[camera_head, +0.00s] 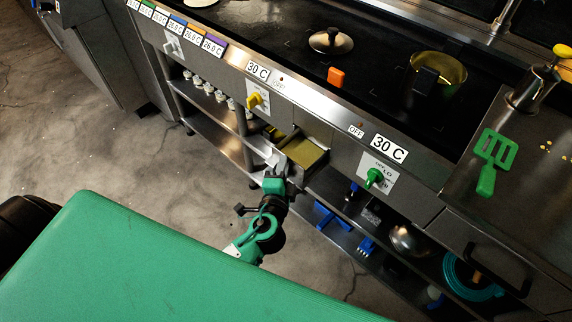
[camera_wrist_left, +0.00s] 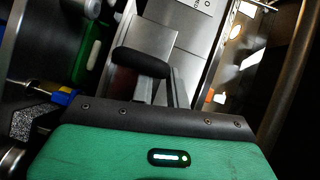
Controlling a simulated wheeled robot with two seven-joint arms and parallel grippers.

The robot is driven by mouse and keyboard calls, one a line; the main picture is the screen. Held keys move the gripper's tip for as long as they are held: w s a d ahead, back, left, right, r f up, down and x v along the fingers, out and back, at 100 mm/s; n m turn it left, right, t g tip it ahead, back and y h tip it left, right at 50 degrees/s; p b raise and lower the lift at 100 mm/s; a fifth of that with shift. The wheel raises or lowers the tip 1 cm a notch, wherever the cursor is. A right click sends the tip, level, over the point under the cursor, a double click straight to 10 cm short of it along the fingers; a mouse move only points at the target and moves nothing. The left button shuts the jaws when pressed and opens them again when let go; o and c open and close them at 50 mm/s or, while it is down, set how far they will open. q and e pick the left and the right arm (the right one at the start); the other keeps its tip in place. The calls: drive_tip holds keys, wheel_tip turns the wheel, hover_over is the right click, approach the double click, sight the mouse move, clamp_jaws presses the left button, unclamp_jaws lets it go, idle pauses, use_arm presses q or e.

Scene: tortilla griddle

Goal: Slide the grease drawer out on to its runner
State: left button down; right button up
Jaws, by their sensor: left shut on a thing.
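The grease drawer (camera_head: 304,153) stands partly out of the griddle front in the head view, below the control panel. Its open top shows a yellowish inside. My left gripper (camera_head: 279,166) is at the drawer's front and is shut on its handle; the grip itself is small and partly hidden in the head view. In the left wrist view a dark rounded handle (camera_wrist_left: 143,62) stands in front of bare metal, just past the green gripper body. My right gripper is not in view.
A yellow knob (camera_head: 254,100) and a green knob (camera_head: 374,177) flank the drawer. A lower shelf (camera_head: 335,232) holds blue tools and a metal bowl (camera_head: 410,239). A green spatula (camera_head: 494,158) lies on the right counter. Floor in front of the drawer is clear.

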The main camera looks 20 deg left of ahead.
use_arm(q)
drive_tip(key=shift+s+a+f+b, duration=0.15)
drive_tip(key=shift+s+a, duration=0.15)
drive_tip(key=shift+s, duration=0.6)
drive_tip(key=shift+s+a+r+b, duration=0.15)
drive_tip(key=shift+s+a, duration=0.15)
drive_tip(key=shift+s, duration=0.55)
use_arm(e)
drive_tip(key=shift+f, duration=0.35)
use_arm(q)
drive_tip(key=shift+f, duration=0.1)
drive_tip(key=c, duration=1.3)
unclamp_jaws()
drive_tip(key=b+v, duration=0.3)
drive_tip(key=v, duration=1)
drive_tip(key=shift+s, duration=0.3)
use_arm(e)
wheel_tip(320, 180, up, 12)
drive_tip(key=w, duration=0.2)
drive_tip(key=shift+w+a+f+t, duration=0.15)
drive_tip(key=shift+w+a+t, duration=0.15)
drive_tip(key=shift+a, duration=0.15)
